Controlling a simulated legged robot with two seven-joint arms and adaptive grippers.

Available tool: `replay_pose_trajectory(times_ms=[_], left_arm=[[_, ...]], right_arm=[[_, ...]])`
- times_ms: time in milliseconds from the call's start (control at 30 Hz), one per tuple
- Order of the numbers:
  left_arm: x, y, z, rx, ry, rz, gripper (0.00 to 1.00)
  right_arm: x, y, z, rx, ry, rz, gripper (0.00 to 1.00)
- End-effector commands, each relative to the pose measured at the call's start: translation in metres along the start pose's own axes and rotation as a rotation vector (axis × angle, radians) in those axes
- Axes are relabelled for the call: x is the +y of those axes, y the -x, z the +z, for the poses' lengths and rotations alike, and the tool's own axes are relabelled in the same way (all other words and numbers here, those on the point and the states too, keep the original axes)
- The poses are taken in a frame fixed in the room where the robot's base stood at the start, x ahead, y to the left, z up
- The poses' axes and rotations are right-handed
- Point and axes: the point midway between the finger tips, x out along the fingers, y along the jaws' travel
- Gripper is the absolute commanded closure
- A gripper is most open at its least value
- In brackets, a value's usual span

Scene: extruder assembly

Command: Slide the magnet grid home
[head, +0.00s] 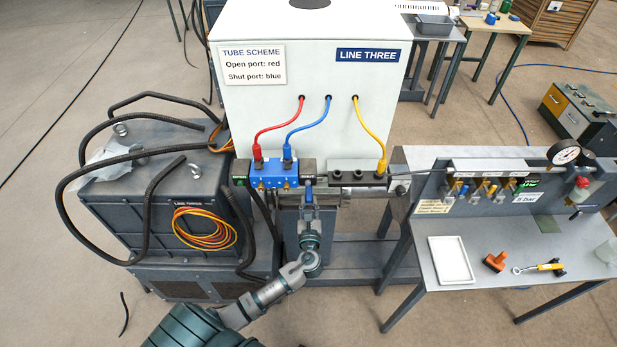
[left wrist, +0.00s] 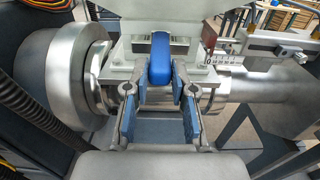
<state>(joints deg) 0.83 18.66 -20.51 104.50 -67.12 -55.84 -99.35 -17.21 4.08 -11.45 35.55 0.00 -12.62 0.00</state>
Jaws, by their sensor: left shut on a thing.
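My left gripper (head: 308,194) is at the front of the machine, just below and right of the blue valve block. In the left wrist view, its two blue-padded fingers (left wrist: 160,92) are shut on a rounded blue handle (left wrist: 160,60), which appears to be that of the magnet grid. The handle stands out from a grey housing with a bolted flange. The grid's body behind the handle is hidden, so I cannot tell how far in it sits. My right gripper is not in view.
A blue valve block (head: 274,172) with red and blue tubes sits just left of the gripper. A thick metal barrel (left wrist: 262,92) runs behind the fingers. A scale (left wrist: 276,53) is at the right. A side table (head: 500,250) holds a white tray (head: 452,262) and tools.

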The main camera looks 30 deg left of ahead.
Motion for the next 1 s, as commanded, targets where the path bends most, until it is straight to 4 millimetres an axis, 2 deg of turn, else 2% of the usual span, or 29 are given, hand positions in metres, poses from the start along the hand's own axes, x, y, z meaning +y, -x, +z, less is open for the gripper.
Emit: replay_pose_trajectory(times_ms=[600, 633, 700, 733, 933, 967, 1000], left_arm=[[0.000, -0.017, -0.001, 0.002, 0.001, -0.003, 1.00], [0.000, -0.017, -0.001, 0.003, 0.001, -0.003, 0.68], [0.000, -0.017, -0.001, 0.003, 0.001, -0.003, 0.51], [0.000, -0.017, -0.001, 0.003, 0.001, -0.003, 0.46], [0.000, -0.016, -0.001, 0.002, 0.001, -0.003, 0.46], [0.000, -0.016, -0.002, 0.005, 0.001, -0.003, 0.41], [0.000, -0.016, -0.002, 0.005, 0.001, -0.003, 0.31]], right_arm=[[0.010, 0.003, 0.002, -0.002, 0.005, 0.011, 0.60], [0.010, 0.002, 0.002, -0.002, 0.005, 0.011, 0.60], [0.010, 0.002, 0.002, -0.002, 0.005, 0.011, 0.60], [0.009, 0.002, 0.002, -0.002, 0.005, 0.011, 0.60], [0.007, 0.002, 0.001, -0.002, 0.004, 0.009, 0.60], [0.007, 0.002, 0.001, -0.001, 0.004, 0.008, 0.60], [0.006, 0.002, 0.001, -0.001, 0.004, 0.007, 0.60]])
